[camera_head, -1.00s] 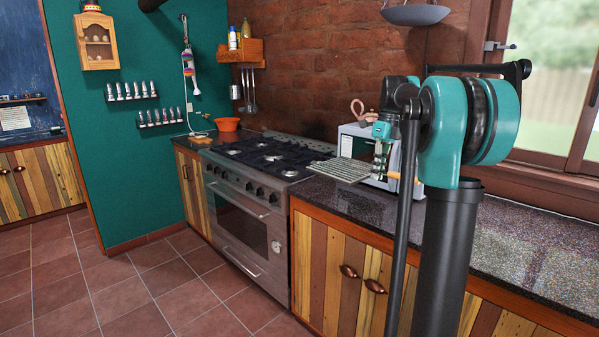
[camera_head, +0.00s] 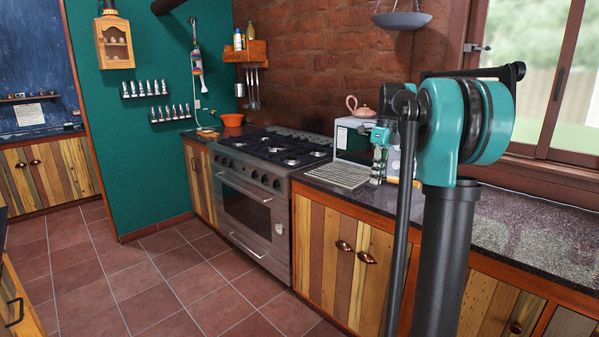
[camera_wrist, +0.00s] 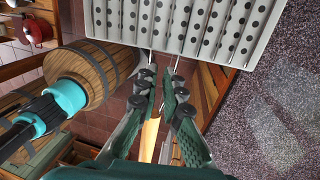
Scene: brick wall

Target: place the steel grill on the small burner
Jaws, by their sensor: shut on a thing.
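The steel grill (camera_head: 338,176) is a flat, light grey, ribbed rack with holes. The steel stove (camera_head: 262,205) has a dark cooktop (camera_head: 266,146) with several burners. I cannot tell for sure which is the small burner. The grill appears beside the cooktop, not over it.
A white microwave (camera_head: 352,143) with a pinkish kettle (camera_head: 360,106) on it stands behind the grill. Dark speckled counter (camera_head: 500,225) runs right. A wooden barrel (camera_wrist: 88,78) shows in the wrist view. Tiled floor (camera_head: 130,270) is open in front.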

